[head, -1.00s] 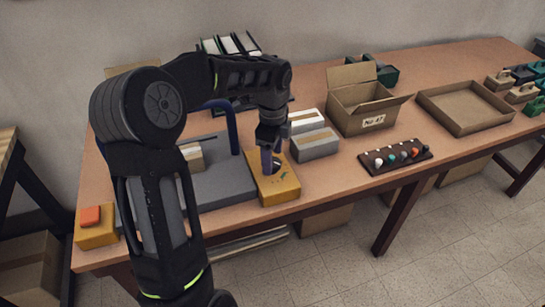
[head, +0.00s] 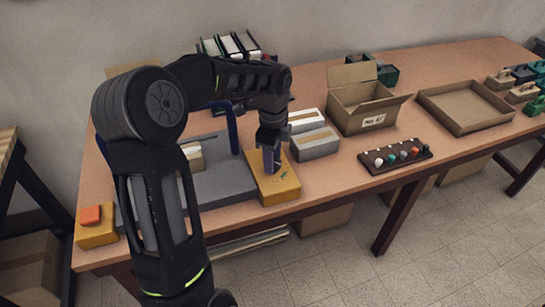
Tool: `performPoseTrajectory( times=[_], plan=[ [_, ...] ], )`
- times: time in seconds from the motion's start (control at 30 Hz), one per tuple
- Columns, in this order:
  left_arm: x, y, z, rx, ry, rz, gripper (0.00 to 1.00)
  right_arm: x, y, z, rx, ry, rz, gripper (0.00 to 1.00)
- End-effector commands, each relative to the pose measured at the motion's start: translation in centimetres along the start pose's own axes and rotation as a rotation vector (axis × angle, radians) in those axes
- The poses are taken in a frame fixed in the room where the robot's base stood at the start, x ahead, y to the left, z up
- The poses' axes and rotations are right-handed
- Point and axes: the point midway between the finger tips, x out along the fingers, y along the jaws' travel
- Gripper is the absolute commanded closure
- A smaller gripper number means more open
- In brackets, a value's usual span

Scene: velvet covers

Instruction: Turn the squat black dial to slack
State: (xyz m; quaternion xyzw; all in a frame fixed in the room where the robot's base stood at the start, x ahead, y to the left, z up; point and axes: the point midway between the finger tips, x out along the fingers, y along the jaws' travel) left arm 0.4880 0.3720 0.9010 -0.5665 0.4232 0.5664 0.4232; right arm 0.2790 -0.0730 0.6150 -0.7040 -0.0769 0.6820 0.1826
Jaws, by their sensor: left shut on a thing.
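A yellow box (head: 281,189) with small green marks on its top stands at the front edge of the table, at the right end of a grey machine. My left gripper (head: 271,160) reaches down onto this box from above, its fingers low over the top. It is shut on the squat black dial, which the fingers almost wholly hide. I cannot read which mark the dial points to. My right gripper is out of view.
The grey machine bed (head: 222,186) with a blue frame lies left of the yellow box. White and grey cartons (head: 315,144) stand close on its right. An orange button on a yellow box (head: 96,236) is at the far left. A dark rack of coloured knobs (head: 394,158) lies further right.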

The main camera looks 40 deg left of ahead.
Motion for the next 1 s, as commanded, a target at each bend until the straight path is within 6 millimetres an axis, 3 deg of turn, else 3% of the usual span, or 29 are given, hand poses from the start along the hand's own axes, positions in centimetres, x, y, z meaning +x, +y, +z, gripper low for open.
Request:
performPoseTrajectory(
  times=[0.17, 0.57, 1.0],
  plan=[
    [-0.02, 0.01, 0.00, 0.000, 0.000, 0.000, 0.98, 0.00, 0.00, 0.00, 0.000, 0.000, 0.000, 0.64],
    [-0.02, 0.00, -0.01, -0.050, 0.000, 0.000, 0.98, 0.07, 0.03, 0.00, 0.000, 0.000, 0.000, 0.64],
    [0.01, -0.01, -0.01, -0.337, -0.001, 0.000, 0.98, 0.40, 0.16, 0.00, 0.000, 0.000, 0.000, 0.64]
  ],
)
